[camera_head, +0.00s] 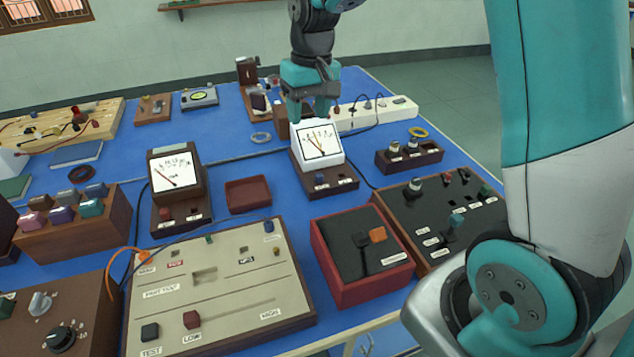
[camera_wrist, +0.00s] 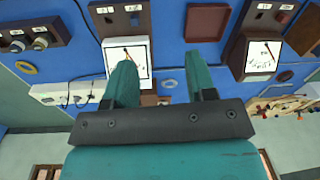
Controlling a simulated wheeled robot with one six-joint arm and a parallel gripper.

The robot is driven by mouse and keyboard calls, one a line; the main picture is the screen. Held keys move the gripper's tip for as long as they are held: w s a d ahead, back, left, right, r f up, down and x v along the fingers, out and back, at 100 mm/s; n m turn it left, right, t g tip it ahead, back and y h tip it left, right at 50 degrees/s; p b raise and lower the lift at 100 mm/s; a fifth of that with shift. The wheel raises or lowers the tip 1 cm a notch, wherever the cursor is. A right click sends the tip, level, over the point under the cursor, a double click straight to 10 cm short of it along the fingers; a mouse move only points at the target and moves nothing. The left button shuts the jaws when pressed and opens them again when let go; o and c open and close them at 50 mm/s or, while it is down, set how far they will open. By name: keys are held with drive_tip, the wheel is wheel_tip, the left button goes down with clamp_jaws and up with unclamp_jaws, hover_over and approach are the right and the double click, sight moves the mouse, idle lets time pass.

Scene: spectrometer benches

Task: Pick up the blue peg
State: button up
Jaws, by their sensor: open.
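A small dark blue peg (camera_head: 268,226) stands upright at the back right corner of the beige panel (camera_head: 225,317). My gripper (camera_head: 310,112) is over the far middle of the bench, just above and behind the right-hand white meter (camera_head: 319,141). It is well apart from the peg, which lies nearer and to the left. In the wrist view my gripper (camera_wrist: 160,57) shows two teal fingers spread apart with nothing held between them. I cannot make out the peg in the wrist view.
A second meter (camera_head: 175,172) stands left of an empty red-brown tray (camera_head: 248,195). A red box (camera_head: 362,290) with a black top sits right of the panel. A white power strip (camera_head: 375,114) lies at the back. Blue bench surface is bare around the tray.

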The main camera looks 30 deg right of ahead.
drive_tip(key=w+d+f+m, duration=0.2)
drive_tip(key=w+d+f, duration=0.2)
drive_tip(key=d+f, duration=0.15)
drive_tip(key=p, duration=0.1)
hover_over(320, 175)
drive_tip(key=shift+h, duration=0.4)
wheel_tip(320, 175, down, 10)
drive_tip(key=shift+f, duration=0.1)
drive_tip(key=shift+f+p, duration=1)
drive_tip(key=shift+f, duration=1.95)
clamp_jaws()
